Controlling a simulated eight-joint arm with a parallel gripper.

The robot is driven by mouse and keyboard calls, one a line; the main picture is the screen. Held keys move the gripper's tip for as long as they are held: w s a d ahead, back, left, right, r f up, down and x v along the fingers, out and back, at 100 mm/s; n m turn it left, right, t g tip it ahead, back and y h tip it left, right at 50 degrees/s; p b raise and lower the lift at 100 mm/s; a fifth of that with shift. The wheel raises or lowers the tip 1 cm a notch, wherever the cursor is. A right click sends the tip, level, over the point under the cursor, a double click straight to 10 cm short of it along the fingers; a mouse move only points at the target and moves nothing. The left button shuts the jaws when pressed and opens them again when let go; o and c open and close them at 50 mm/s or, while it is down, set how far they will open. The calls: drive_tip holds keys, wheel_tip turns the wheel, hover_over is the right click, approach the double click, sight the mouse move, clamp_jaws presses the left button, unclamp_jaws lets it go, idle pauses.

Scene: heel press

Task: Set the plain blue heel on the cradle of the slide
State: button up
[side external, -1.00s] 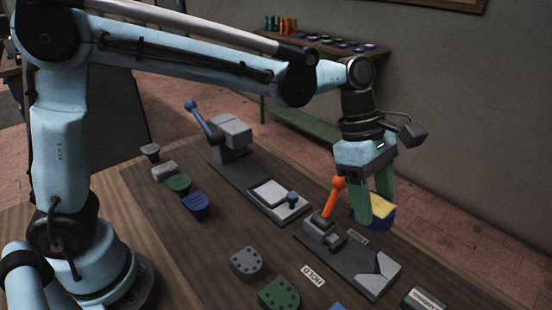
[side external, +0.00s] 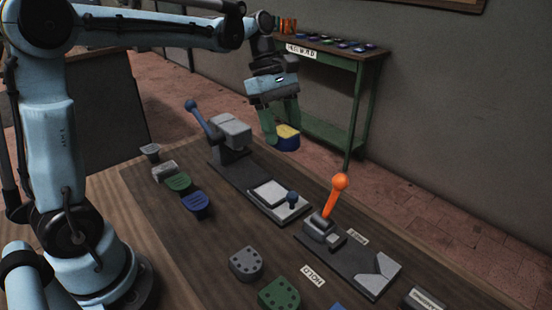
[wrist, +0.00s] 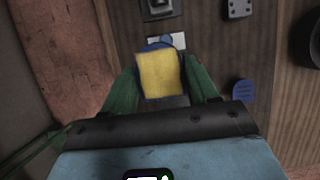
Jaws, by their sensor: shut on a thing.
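My gripper (side external: 283,122) is shut on a blue heel with a yellow top face (side external: 287,138), held in the air beyond the slide. In the wrist view the heel's yellow face (wrist: 160,75) sits between the green fingers. In the wrist view the held heel hides most of the slide. Another blue heel with lined markings (side external: 194,205) lies on the table.
A fixture with an orange lever (side external: 338,200) stands right of the slide. A green heel (side external: 179,183) and grey pieces lie at the left. Grey (side external: 246,263) and green (side external: 279,294) holed blocks lie at the front. A green-legged shelf (side external: 340,60) stands behind.

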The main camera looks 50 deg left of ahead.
drive_tip(key=shift+s+a+f, duration=0.15)
drive_tip(key=shift+a+f, duration=0.4)
drive_tip(key=shift+f, duration=1.75)
drive_tip(key=shift+s+a+f, duration=0.2)
drive_tip(key=shift+a+f, duration=0.3)
drive_tip(key=shift+f, duration=1.8)
drive_tip(key=shift+s+a+f, duration=0.15)
drive_tip(key=shift+a+f, duration=0.4)
drive_tip(key=shift+f, duration=1.75)
drive_tip(key=shift+f, duration=0.55)
drive_tip(key=o, duration=1.4)
drive_tip(key=shift+c, duration=0.2)
drive_tip(key=shift+r, duration=0.1)
drive_tip(key=v, duration=1.2)
